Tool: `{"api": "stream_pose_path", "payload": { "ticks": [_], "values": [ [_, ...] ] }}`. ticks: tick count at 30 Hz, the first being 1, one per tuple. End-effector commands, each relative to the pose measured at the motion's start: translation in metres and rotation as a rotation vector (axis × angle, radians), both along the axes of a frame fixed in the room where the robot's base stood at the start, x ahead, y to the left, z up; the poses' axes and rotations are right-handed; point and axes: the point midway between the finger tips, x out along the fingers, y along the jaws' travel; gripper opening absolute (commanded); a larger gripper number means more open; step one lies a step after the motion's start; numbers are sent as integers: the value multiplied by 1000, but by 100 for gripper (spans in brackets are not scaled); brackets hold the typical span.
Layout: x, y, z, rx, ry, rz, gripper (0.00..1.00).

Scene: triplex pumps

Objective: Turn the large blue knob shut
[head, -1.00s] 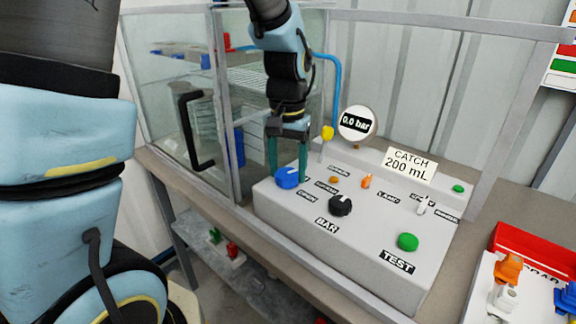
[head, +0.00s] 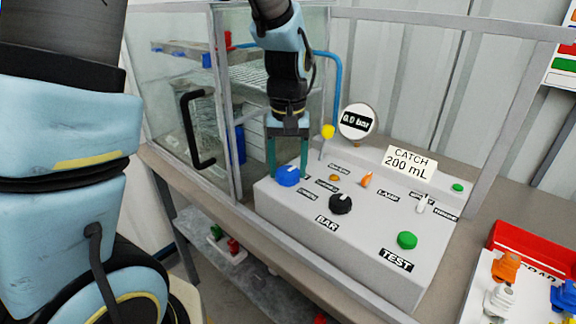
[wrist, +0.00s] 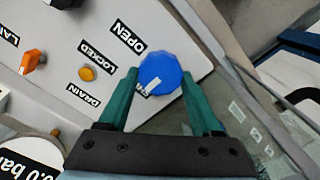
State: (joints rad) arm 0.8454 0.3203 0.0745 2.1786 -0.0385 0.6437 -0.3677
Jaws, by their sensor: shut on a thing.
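The large blue knob (head: 288,177) sits at the left end of the sloped grey control panel (head: 365,245). In the wrist view the knob (wrist: 160,72) is faceted, with a white pointer mark toward its lower left. The OPEN label (wrist: 127,36) is to its upper left. Another label beside the pointer is partly hidden by the knob and a finger. My gripper (head: 288,174) points down at the knob. Its two green fingers, also in the wrist view (wrist: 161,88), stand on opposite sides of the knob and are shut on it.
A black BAR knob (head: 340,204), an orange switch (head: 367,179) and a green TEST button (head: 407,240) are on the panel. A round gauge (head: 357,122) reads 0.0 bar behind it. A glass cabinet with a black handle (head: 190,130) stands close left. A yellow-tipped lever (head: 327,132) is near my gripper.

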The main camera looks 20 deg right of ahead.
Motion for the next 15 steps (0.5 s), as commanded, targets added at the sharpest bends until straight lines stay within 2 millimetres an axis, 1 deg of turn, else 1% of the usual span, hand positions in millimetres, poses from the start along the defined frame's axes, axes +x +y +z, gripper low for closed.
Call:
{"api": "stream_pose_path", "payload": {
  "ticks": [3,4,9,12,15],
  "values": [
    [0,0,1,-2,0,3,10],
    [0,0,1,-1,-1,3,67],
    [0,0,0,-1,-1,2,86],
    [0,0,0,-1,0,2,96],
    [0,0,0,-1,0,1,96]
  ]
}}
